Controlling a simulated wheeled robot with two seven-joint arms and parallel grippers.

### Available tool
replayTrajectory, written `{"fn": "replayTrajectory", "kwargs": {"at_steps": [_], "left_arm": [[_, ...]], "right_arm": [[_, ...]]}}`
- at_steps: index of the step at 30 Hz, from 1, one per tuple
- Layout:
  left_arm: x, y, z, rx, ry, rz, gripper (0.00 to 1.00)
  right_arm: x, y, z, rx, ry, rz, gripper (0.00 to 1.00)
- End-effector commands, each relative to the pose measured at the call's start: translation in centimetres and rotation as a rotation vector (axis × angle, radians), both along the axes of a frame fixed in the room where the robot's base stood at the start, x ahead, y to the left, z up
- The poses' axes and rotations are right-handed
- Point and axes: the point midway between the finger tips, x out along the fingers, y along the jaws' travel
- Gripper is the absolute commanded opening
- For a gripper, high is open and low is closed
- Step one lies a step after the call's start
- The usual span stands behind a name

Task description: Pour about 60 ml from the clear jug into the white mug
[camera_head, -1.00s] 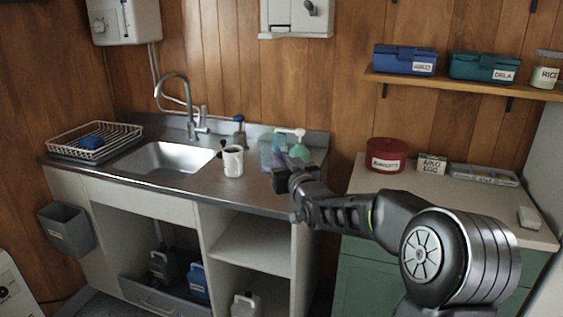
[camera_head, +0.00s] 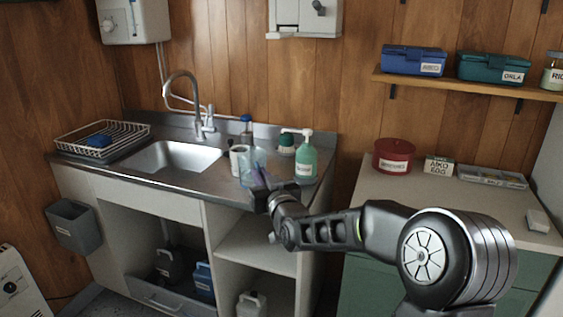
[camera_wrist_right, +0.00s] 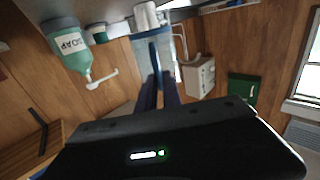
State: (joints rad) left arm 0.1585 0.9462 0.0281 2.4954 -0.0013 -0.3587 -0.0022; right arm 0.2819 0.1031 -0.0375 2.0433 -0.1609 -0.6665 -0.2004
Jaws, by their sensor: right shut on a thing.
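The clear jug (camera_head: 259,158) is bluish and see-through, and it is held low over the counter just right of the white mug. The white mug (camera_head: 239,160) stands upright on the counter, partly hidden by the jug. My right gripper (camera_head: 261,187) is shut on the jug from its near side. In the right wrist view, the two dark fingers (camera_wrist_right: 159,88) reach to the jug (camera_wrist_right: 166,50), with the mug (camera_wrist_right: 146,15) close beyond it. I cannot tell the jug's exact tilt or the liquid level in either. My left gripper is not in view.
A green soap bottle (camera_head: 306,161) with a white pump stands right of the jug. A small green-capped jar (camera_head: 286,146) and a blue-capped bottle (camera_head: 246,130) stand behind. The sink (camera_head: 172,158) lies to the left. The counter's front edge is below the gripper.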

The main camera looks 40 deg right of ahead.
Motion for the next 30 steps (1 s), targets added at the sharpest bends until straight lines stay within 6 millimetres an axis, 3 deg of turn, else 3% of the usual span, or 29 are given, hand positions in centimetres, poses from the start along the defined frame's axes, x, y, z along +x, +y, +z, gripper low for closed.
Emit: {"fn": "replayTrajectory", "kwargs": {"at_steps": [3, 8, 18, 24, 30], "left_arm": [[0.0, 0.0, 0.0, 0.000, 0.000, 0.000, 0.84], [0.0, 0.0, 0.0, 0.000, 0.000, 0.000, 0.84], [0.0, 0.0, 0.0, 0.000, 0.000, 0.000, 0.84], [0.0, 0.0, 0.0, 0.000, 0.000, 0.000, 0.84], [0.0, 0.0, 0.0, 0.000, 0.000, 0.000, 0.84]], "right_arm": [[0.3, 4.0, -3.3, 0.000, 0.006, 0.039, 0.00], [0.0, 9.0, -7.8, -0.006, 0.011, 0.086, 0.00], [-2.6, 18.2, -16.4, -0.006, 0.012, 0.188, 0.00], [-3.6, 21.0, -19.0, -0.003, 0.005, 0.226, 0.00], [-3.9, 21.7, -19.5, -0.002, 0.002, 0.235, 0.00]]}}
